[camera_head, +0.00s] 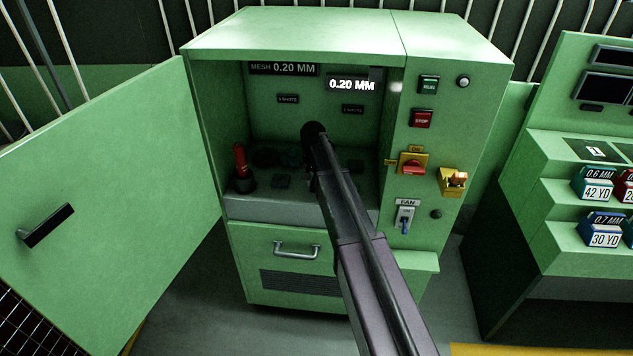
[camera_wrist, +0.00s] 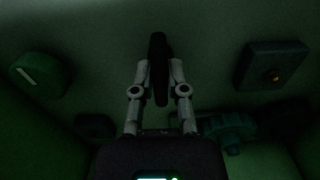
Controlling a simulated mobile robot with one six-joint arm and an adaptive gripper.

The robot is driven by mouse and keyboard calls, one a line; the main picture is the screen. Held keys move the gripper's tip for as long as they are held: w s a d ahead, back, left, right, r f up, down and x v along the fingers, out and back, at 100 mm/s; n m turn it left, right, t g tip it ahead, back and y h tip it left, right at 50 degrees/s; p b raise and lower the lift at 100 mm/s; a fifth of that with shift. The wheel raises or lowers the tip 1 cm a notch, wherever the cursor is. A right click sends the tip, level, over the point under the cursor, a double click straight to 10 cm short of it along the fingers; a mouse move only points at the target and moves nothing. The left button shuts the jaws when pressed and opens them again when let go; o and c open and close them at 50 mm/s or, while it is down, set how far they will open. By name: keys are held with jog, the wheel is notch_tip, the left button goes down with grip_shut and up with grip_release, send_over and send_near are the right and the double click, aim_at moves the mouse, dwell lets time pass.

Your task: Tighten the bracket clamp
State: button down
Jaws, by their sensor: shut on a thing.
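In the wrist view my gripper (camera_wrist: 160,75) is closed on a dark upright handle (camera_wrist: 158,43). The handle sticks out above and below the fingertips. It appears to be the bracket clamp's handle, but the dim light hides its mount and I cannot tell how tight it is. In the head view my arm reaches into the open green cabinet (camera_head: 300,38), and its dark end hides the gripper and the handle.
The cabinet door (camera_head: 120,170) stands open at left. A red-handled lever (camera_head: 240,158) stands inside at left. Switches, including a red stop button (camera_head: 422,118), line the right panel. The wrist view shows a round knob (camera_wrist: 40,74), a box with an orange light (camera_wrist: 273,66) and a teal part (camera_wrist: 230,128).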

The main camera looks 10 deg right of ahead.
jog(key=m, duration=0.4)
jog(key=shift+s+d, duration=0.1)
jog(key=m, duration=0.4)
jog(key=shift+s+m, duration=0.1)
jog(key=shift+m, duration=0.3)
jog(key=m, duration=0.8)
jog(key=shift+f+m, duration=0.1)
jog(key=shift+m, duration=0.2)
jog(key=c, duration=0.7)
grip_release()
jog(key=shift+o, duration=0.2)
